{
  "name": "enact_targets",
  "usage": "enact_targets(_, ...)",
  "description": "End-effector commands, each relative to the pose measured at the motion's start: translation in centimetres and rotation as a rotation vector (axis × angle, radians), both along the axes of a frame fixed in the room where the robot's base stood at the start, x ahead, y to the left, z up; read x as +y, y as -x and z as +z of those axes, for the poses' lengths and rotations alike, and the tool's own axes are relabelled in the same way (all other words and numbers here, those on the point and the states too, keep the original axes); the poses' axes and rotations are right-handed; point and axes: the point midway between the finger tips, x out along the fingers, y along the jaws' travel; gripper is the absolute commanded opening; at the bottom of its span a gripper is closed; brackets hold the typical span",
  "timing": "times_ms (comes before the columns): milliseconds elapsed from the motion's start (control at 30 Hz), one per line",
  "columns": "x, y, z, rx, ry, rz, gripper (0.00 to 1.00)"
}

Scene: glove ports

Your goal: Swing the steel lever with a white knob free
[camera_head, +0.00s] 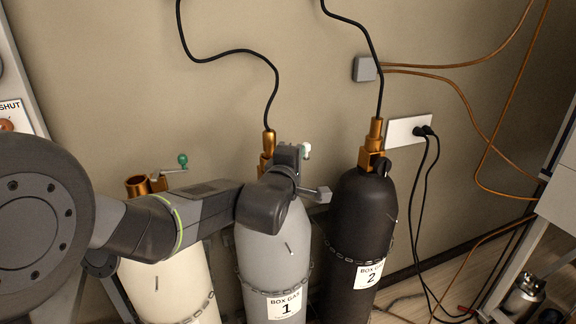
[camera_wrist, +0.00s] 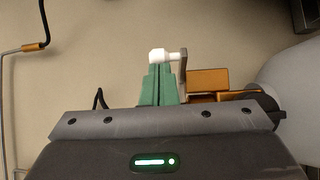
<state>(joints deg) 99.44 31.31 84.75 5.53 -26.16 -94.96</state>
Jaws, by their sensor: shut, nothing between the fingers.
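The white knob (camera_wrist: 161,55) is at the tips of my gripper (camera_wrist: 158,68) in the wrist view. My gripper's green fingers are together with nothing between them. The knob appears just beyond or against the fingertips; I cannot tell whether they touch. The steel lever (camera_wrist: 181,75) runs down from the knob's right side beside the brass valve (camera_wrist: 208,81). In the head view the knob (camera_head: 307,148) shows small at the top right of the grey cylinder (camera_head: 268,245), labelled BOX GAS 1. My arm hides most of the lever and valve there.
A black cylinder (camera_head: 362,220), labelled BOX GAS 2, stands close on the right. A cream cylinder (camera_head: 170,285) stands on the left, with a green-knobbed lever (camera_head: 174,170). Black hoses rise from the grey and black cylinders' valves. The wall (camera_head: 320,80) is behind them.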

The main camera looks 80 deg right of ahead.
Motion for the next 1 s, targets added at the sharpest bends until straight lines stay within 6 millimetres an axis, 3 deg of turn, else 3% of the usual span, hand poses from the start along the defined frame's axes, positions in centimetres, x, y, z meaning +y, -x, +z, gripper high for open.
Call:
enact_targets(600,-2.9,3.9,-0.5,0.001,0.002,-0.009,0.00)
enact_targets(1000,-5.2,5.0,-0.3,0.000,0.001,-0.008,0.00)
